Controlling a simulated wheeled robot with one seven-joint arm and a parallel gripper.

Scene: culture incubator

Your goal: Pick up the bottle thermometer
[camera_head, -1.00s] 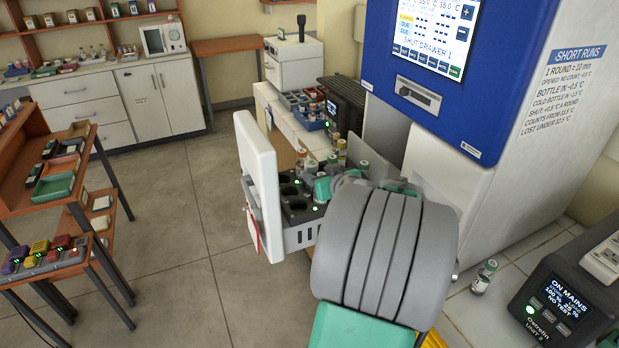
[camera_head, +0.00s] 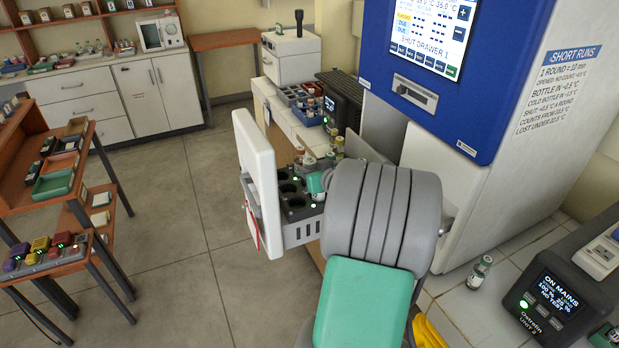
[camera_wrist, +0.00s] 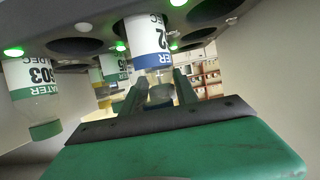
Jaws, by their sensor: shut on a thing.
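The bottle thermometer appears to be the white-labelled bottle with a blue band (camera_wrist: 153,42) in the wrist view; its label is only partly readable. My gripper (camera_wrist: 160,80) is shut on it near the cap end. The wrist view is upside down, so caps point downward. I cannot tell whether the bottle's base is clear of its socket. In the head view my wrist hides the held bottle and the fingertips. The open drawer (camera_head: 301,232) has a black rack with round holes and green lights.
A green-capped bottle (camera_wrist: 38,95) stands beside my gripper in the rack, with other bottles behind. The drawer's white front (camera_head: 257,185) stands out over the floor. The blue and white incubator (camera_head: 450,120) rises at right. Another bottle (camera_head: 480,272) stands on the tiled counter.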

